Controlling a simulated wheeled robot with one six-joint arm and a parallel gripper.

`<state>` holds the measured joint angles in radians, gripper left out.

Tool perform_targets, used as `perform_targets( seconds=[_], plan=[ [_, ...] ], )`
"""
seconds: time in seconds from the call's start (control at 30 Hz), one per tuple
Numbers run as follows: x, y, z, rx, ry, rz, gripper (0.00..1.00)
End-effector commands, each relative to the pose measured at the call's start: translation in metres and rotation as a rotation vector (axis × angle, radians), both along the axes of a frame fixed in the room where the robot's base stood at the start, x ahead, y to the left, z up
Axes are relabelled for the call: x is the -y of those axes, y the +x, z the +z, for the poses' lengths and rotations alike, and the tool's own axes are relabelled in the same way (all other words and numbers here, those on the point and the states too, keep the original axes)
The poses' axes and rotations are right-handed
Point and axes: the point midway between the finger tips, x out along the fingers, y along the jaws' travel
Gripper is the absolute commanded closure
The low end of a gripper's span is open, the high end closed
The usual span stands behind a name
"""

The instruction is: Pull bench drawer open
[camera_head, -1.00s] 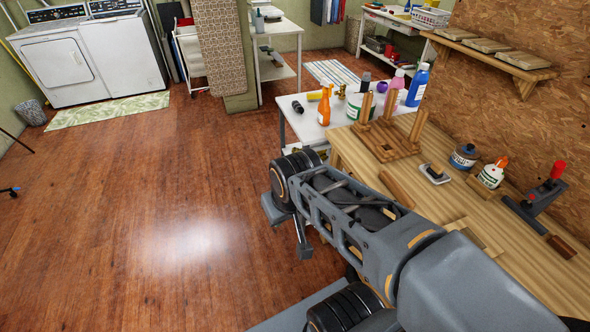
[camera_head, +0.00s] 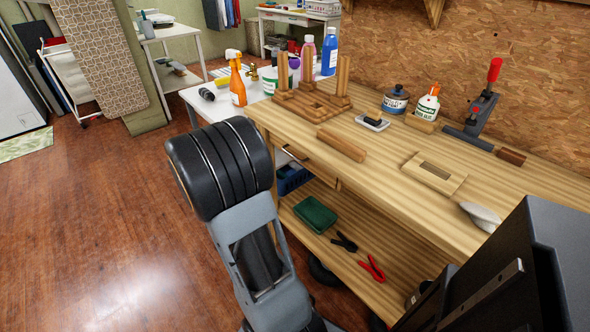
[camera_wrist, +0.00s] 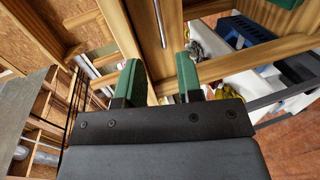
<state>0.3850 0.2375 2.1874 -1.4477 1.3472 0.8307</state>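The wooden workbench (camera_head: 400,165) fills the right of the head view. The bench drawer (camera_head: 318,168) is under its left front edge, partly hidden by my arm; I cannot tell from here whether it sits fully shut. In the wrist view the drawer's wooden front (camera_wrist: 143,22) is ahead, with a thin metal bar handle (camera_wrist: 160,24) on it. My gripper (camera_wrist: 160,76) is open, its two green fingers apart. The handle lies ahead, in line with the gap between them, and nothing is seen gripped. The gripper is not visible in the head view.
On the bench top are a wooden peg block (camera_head: 312,105), a loose wood bar (camera_head: 341,145), a glue bottle (camera_head: 427,103) and a red-handled clamp (camera_head: 478,115). The shelf below holds a green tray (camera_head: 315,215) and pliers (camera_head: 372,268). Open floor lies left.

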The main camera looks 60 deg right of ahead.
Motion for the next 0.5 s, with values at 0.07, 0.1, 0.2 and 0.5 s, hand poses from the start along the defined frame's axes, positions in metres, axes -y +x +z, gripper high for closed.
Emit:
perform_targets(
  seconds=[0.07, 0.1, 0.2, 0.5],
  plan=[
    [0.01, 0.0, -0.007, -0.007, -0.027, 0.002, 0.67],
    [0.015, -0.001, -0.008, -0.006, -0.035, 0.002, 0.67],
    [0.029, -0.005, -0.01, -0.008, -0.042, 0.001, 0.67],
    [0.083, -0.024, -0.022, -0.008, -0.038, -0.001, 0.67]
  ],
)
